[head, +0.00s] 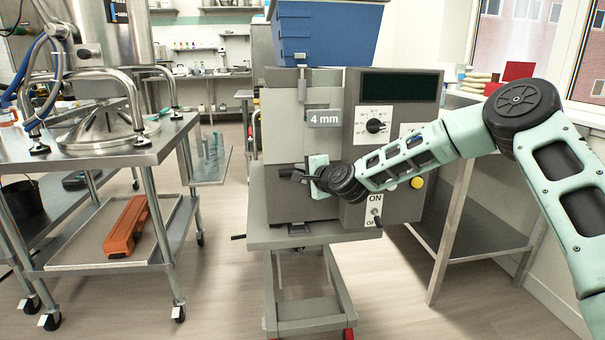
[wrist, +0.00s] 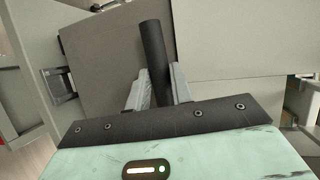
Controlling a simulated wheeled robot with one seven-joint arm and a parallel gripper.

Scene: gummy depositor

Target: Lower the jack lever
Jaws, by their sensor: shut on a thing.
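My gripper (head: 303,175) is in front of the grey depositor machine (head: 282,112), reaching in from the right. In the wrist view, its two grey fingers (wrist: 157,88) are shut on a black round lever (wrist: 153,45), one finger on each side. The lever's upper end sticks out past the fingertips, and its lower part is hidden behind the gripper body. In the head view, a dark end of the lever (head: 285,172) shows just left of the fingers. I cannot tell where the lever joins the machine.
A blue hopper (head: 325,35) tops the machine, with a "4 mm" label (head: 324,118) below it. The control panel (head: 400,125) with a knob and ON switch is beside my arm. A steel cart (head: 110,150) stands left; a steel table (head: 470,215) stands right.

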